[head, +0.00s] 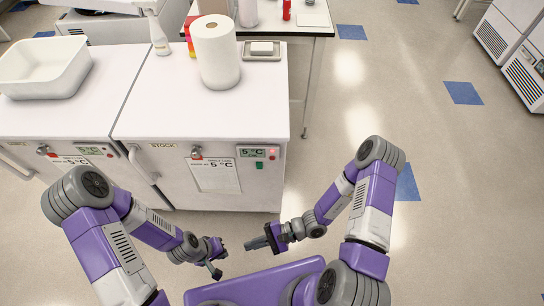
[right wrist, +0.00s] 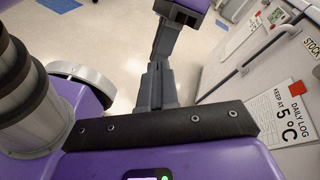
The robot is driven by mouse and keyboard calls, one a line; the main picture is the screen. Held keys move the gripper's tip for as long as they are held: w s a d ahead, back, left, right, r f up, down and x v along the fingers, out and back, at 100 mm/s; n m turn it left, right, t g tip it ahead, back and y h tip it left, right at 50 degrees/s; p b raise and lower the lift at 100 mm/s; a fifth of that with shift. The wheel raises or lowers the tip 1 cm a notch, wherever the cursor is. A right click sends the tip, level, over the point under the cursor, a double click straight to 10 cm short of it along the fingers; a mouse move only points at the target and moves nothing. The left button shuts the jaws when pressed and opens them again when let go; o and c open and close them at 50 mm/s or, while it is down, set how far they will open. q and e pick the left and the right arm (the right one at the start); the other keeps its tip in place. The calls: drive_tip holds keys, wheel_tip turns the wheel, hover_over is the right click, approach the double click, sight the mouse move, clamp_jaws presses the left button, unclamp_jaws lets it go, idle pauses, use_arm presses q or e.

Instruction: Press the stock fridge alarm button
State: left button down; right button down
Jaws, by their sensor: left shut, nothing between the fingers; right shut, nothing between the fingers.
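The stock fridge (head: 205,180) is the white under-counter unit marked STOCK (head: 163,145). At its front upper right is a panel with a "5 °C" display (head: 251,153), a small red spot (head: 272,155) and a small green button-like square (head: 259,165). Which is the alarm button I cannot tell. My right gripper (head: 250,243) is shut and empty, below and in front of the panel, apart from it. Its shut fingers also show in the right wrist view (right wrist: 157,80); the panel is not visible there. My left gripper (head: 217,268) is shut and empty, lower and further left.
A second fridge (head: 60,135) stands to the left, with a white tub (head: 45,68) on top. A paper roll (head: 215,52), a spray bottle (head: 158,35) and a small scale-like device (head: 262,50) stand on the stock fridge. The floor to the right is clear.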

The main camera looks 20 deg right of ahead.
sight(272, 158)
drive_tip(key=w+d+m+t+h, duration=0.3)
drive_tip(key=w+d+m+t, duration=0.1)
drive_tip(key=w+t, duration=0.3)
drive_tip(key=w+d+r+m+t+h+p, duration=0.1)
drive_tip(key=w+d+m+t+h, duration=0.2)
drive_tip(key=w+d+t, duration=0.4)
drive_tip(key=shift+w+d+m+t, duration=0.25)
drive_tip(key=shift+w+m+t, duration=0.15)
drive_tip(key=shift+w+m, duration=0.45)
drive_tip(key=shift+w, duration=0.2)
drive_tip(key=w+d+b, duration=0.2)
drive_tip(key=w, duration=0.6)
drive_tip(key=shift+w+d+b, duration=0.15)
drive_tip(key=shift+w+b, duration=0.05)
drive_tip(key=shift+b, duration=0.15)
drive_tip(key=shift+r, duration=0.1)
drive_tip(key=shift+w+d, duration=0.1)
drive_tip(key=shift+w, duration=0.3)
